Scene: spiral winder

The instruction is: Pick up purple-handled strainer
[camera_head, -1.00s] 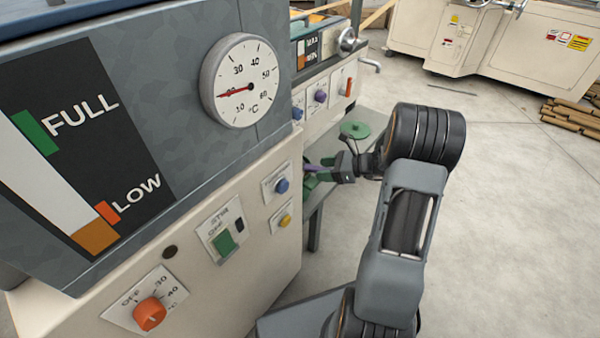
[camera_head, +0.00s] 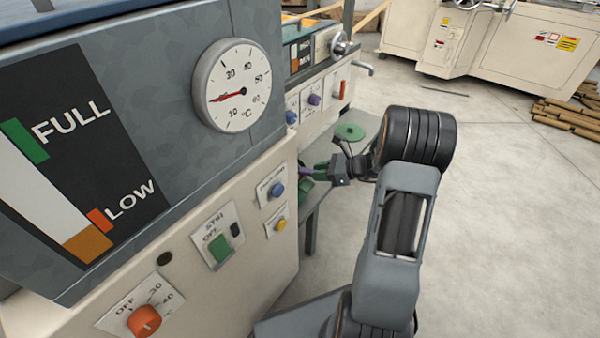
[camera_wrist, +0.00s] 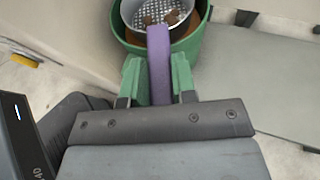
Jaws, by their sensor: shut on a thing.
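The strainer's purple handle (camera_wrist: 159,62) shows in the wrist view, running up from between the green fingers of my gripper (camera_wrist: 159,80). My gripper is shut on this handle. The strainer's perforated metal bowl (camera_wrist: 135,12) is at the top of the wrist view, with several brown lumps in it. It sits inside or just over a green container (camera_wrist: 202,38); I cannot tell whether it touches. Brown content shows beneath the bowl. In the head view my gripper (camera_head: 322,170) is beside the machine's corner, and only a little purple shows there.
A grey table (camera_head: 368,122) bears a round green disc (camera_head: 349,132) behind my gripper. The large machine with a temperature dial (camera_head: 232,86) stands close on the left. Open concrete floor lies to the right, with wooden planks (camera_head: 572,112) farther back.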

